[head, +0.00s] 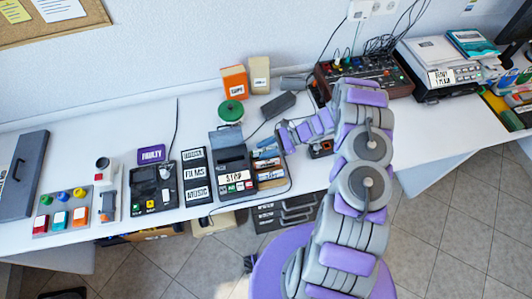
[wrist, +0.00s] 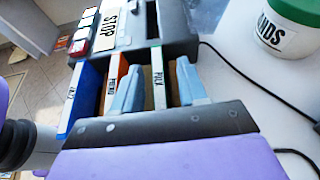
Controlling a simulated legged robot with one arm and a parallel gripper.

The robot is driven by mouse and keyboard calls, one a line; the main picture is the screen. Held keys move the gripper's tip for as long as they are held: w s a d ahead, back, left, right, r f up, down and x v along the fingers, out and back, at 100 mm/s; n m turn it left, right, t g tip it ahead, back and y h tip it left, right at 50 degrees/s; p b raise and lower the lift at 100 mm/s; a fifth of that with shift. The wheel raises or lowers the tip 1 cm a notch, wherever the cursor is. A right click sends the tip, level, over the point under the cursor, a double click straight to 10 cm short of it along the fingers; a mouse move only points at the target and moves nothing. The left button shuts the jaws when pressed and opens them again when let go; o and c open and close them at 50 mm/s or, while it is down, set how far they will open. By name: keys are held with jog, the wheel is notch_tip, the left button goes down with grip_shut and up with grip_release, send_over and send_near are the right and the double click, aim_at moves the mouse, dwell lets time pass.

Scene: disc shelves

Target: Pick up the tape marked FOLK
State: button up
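The tape marked FOLK (wrist: 158,82) has a white spine and stands among other tapes in the wrist view. My gripper (wrist: 157,90) is open, with one light blue finger on each side of this tape and gaps visible between. An orange tape (wrist: 114,80) with a label is to its left, and a blue tape (wrist: 78,98) is further left. In the head view my gripper (head: 268,147) is over the tape box (head: 272,183), and the FOLK label cannot be read there.
A grey player marked STOP (head: 233,165) stands left of the tapes. A green-lidded jar (head: 230,112) and a dark adapter (head: 278,105) with a cable are behind. The player (wrist: 170,25) also borders the tapes in the wrist view.

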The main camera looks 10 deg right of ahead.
jog(key=shift+a, duration=0.45)
jog(key=c, duration=0.3)
jog(key=shift+d, duration=0.15)
jog(key=c, duration=0.4)
jog(key=shift+d, duration=0.35)
grip_shut()
jog(key=shift+a, duration=0.1)
